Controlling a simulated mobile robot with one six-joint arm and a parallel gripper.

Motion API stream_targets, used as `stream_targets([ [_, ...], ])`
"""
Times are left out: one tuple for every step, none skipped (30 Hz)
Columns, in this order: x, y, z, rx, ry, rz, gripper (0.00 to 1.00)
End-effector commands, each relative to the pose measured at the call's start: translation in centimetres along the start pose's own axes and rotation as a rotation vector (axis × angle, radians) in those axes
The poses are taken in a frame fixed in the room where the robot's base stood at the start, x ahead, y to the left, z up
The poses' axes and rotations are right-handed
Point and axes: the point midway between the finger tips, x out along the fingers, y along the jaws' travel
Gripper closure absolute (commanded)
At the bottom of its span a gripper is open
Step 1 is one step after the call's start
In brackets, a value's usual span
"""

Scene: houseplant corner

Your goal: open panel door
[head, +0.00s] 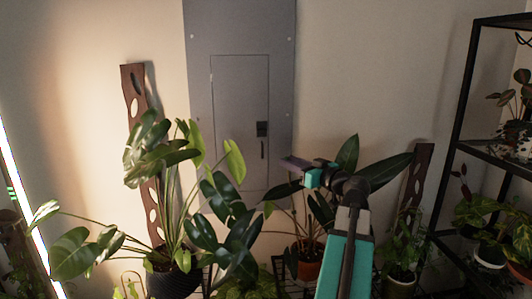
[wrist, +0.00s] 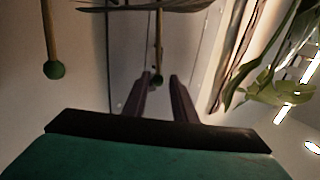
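The grey wall panel (head: 239,25) is upright on the back wall in the head view. Its inner panel door (head: 235,95) looks shut, flush in the frame. A black latch (head: 262,129) sits at the door's right edge, with a narrow dark slot or handle (head: 263,149) just below it. My gripper (head: 286,161) reaches in from the lower right and appears in front of the panel's right edge, lower than the latch.
A large leafy plant (head: 170,235) covers the panel's lower left. A plant in an orange pot (head: 308,262) stands beside my arm. In the wrist view, green-tipped stakes (wrist: 54,70) and leaves (wrist: 250,90) are close by. A black shelf (head: 465,110) stands right.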

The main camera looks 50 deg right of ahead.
Motion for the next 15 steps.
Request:
stream_targets([
  [0.5, 0.0, -0.2, 0.000, -0.001, -0.002, 0.75],
  [0.8, 0.0, -0.2, 0.000, 0.000, -0.002, 0.75],
  [1.2, 0.0, -0.2, 0.000, 0.000, -0.002, 0.75],
  [1.6, 0.0, -0.2, 0.000, 0.000, -0.002, 0.75],
  [2.0, 0.0, -0.2, 0.000, -0.001, -0.003, 0.75],
  [2.5, 0.0, -0.2, 0.001, -0.001, -0.003, 0.75],
  [2.9, 0.0, -0.2, 0.001, -0.001, -0.003, 0.75],
  [3.4, 0.0, -0.3, 0.002, -0.001, -0.003, 0.75],
  [3.9, 0.0, -0.3, 0.002, -0.001, -0.003, 0.75],
  [4.4, 0.0, -0.3, 0.002, -0.001, -0.003, 0.75],
  [4.8, 0.0, -0.3, 0.002, -0.001, -0.003, 0.75],
  [5.4, -0.1, -0.3, 0.001, -0.001, -0.003, 0.75],
  [5.8, 0.0, -0.3, 0.001, -0.001, -0.003, 0.75],
  [6.3, 0.0, -0.3, 0.001, -0.001, -0.003, 0.75],
  [6.8, 0.0, -0.3, 0.001, -0.001, -0.004, 0.75],
])
